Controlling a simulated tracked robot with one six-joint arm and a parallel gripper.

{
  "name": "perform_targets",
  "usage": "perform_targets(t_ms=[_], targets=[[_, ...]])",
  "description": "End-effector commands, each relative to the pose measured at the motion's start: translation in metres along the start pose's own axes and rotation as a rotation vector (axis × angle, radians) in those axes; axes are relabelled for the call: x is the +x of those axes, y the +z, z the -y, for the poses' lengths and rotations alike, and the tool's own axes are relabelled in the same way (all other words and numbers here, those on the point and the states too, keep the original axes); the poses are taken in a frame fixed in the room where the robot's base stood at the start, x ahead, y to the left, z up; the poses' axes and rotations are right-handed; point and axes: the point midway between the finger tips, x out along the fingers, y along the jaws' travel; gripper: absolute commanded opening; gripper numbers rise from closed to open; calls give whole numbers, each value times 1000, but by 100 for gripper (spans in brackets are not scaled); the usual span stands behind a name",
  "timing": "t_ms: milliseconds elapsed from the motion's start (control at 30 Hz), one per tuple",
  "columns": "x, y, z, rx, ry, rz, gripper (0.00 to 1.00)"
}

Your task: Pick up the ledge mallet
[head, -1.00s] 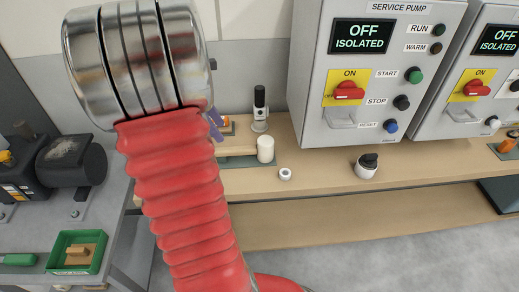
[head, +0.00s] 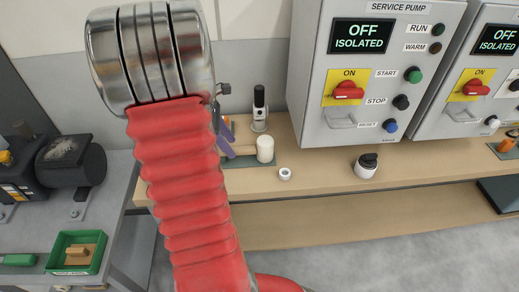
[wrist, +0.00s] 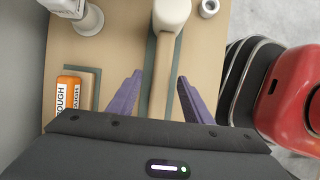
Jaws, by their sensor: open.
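The ledge mallet has a cream head (head: 265,149) and a pale wooden handle; it lies on the wooden ledge (head: 310,180). In the wrist view the mallet's head (wrist: 171,14) is at the top and its handle (wrist: 160,75) runs down between my fingers. My gripper (wrist: 158,82) is open, with one purple finger on each side of the handle and a gap on both sides. The handle's lower end is hidden behind my gripper body. In the head view my gripper (head: 223,140) is partly hidden behind my red arm.
A black-topped device on a white base (head: 260,110) stands behind the mallet. An orange-labelled block (wrist: 75,92) lies left of my gripper.

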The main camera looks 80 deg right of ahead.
Motion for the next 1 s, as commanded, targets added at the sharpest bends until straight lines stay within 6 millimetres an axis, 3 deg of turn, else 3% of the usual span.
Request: perform_targets(t_ms=[400, 1000], targets=[[47, 1, 2, -1, -1, 1, 45], [48, 1, 2, -1, 0, 0, 43]])
